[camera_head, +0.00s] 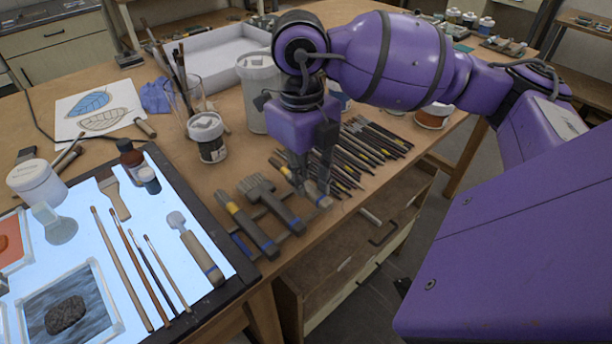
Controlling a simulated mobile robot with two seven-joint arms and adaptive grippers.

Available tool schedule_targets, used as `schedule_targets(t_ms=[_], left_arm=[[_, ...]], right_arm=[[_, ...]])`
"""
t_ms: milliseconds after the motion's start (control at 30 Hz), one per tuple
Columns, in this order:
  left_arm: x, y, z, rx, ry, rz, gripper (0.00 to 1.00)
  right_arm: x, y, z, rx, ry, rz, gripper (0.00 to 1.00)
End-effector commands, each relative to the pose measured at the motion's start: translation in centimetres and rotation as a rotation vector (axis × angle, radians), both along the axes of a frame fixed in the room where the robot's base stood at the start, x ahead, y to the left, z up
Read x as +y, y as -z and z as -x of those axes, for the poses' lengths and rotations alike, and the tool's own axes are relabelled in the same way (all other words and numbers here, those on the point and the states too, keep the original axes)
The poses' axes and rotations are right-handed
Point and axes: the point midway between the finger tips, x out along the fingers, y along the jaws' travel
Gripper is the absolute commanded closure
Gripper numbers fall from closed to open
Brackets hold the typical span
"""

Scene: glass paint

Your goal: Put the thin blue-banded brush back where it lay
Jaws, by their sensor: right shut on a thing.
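My right gripper (316,178) points down over the row of brushes at the table's near right edge, its fingers shut on a thin brush. Only a short piece of this brush (318,198) shows at the fingertips; the fingers hide most of it, so its blue band is hard to make out. It is low, close to the tabletop; I cannot tell whether it touches. Wide flat brushes with blue and yellow bands lie just left of it. Dark thin brushes (372,142) lie in a row to its right. My left gripper is not in view.
A lit panel (90,250) with brushes and a scraper (195,248) lies at left. A white tub (258,90), a small labelled jar (207,137) and a glass of brushes (184,98) stand behind the gripper. An open drawer (345,250) is below the table edge.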

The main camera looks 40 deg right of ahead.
Motion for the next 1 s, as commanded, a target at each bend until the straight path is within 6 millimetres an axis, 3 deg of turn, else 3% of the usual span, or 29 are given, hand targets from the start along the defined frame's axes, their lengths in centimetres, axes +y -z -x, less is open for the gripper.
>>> schedule_targets(t_ms=[1000], left_arm=[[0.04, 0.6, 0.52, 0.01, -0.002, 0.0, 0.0]], right_arm=[[0.03, 0.63, 0.0, 0.0, 0.001, 0.0, 1.0]])
